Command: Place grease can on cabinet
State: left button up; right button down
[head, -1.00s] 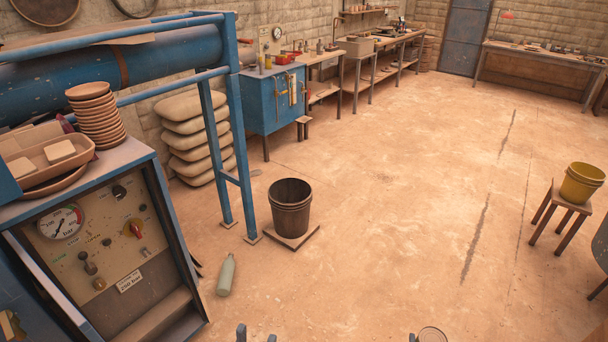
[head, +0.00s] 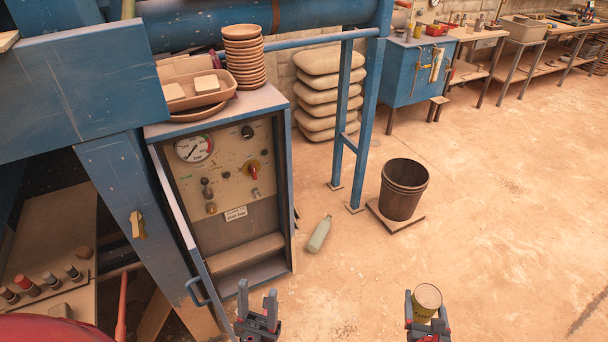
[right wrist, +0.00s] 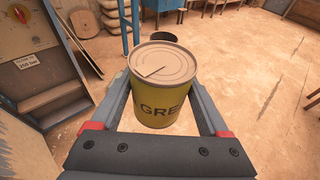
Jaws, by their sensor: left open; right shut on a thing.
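The grease can (head: 427,297) is yellow-green with a pale lid, and "GRE" shows on its side in the right wrist view (right wrist: 165,90). My right gripper (head: 424,308) is shut on it and holds it upright, at the lower right of the head view. My left gripper (head: 257,308) is open and empty at the bottom middle. The control cabinet (head: 219,192), with a gauge and knobs on its front, stands left of centre. Its top holds a stack of brown dishes (head: 244,58) and a tan tray (head: 196,93).
A blue cabinet (head: 416,85) with small items on top stands at the back. A brown bucket (head: 403,189) and a green bottle (head: 319,234) are on the floor. Blue press posts (head: 364,130) rise beside stacked sacks (head: 328,91). The floor at right is clear.

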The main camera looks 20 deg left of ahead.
aim_at(246, 251)
jog(key=i+u, duration=0.15)
jog(key=u, duration=0.3)
jog(key=i+u, duration=0.1)
jog(key=u, duration=0.35)
jog(key=i+l+u, duration=0.1)
jog(key=u, duration=0.35)
jog(key=i, duration=0.5)
jog(key=l+u, duration=0.05)
